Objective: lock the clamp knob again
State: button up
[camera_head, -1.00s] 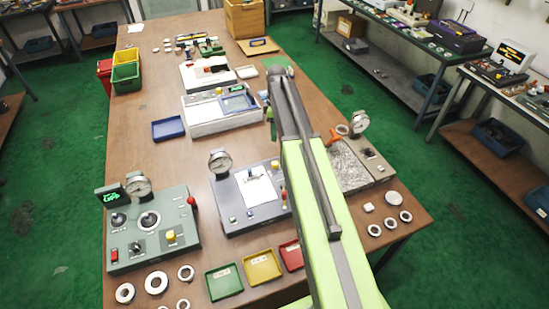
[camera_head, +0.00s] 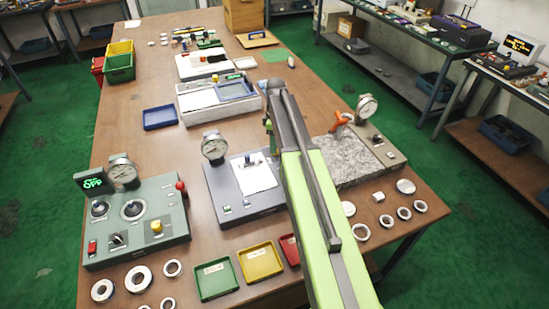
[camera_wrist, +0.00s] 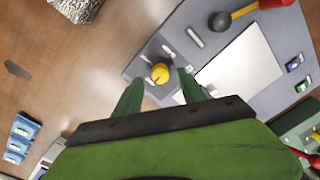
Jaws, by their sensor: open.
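A yellow knob (camera_wrist: 160,73) with a dark mark stands on a grey plate of the middle grey fixture (camera_head: 213,187). In the wrist view it lies between and just beyond my two green fingertips, with a gap on either side. My gripper (camera_wrist: 160,81) is open and empty. In the head view my arm hides this knob. The fixture bears a dial gauge (camera_head: 214,146) and a white sheet (camera_head: 256,178). An orange handle (camera_head: 341,119) sits by the post of the granite stand (camera_head: 365,162). I cannot tell from the pictures which one is the clamp knob.
A green control box (camera_head: 135,245) with dial and knobs stands at left. Green (camera_head: 216,279) and yellow (camera_head: 261,262) trays and metal rings (camera_head: 138,278) lie in front. Bare table lies left of the fixture in the wrist view.

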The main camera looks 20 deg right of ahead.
notch_tip(320, 180, down, 3)
jog(key=shift+r+b, duration=0.2)
jog(key=shift+b, duration=0.4)
jog(key=shift+r, duration=0.1)
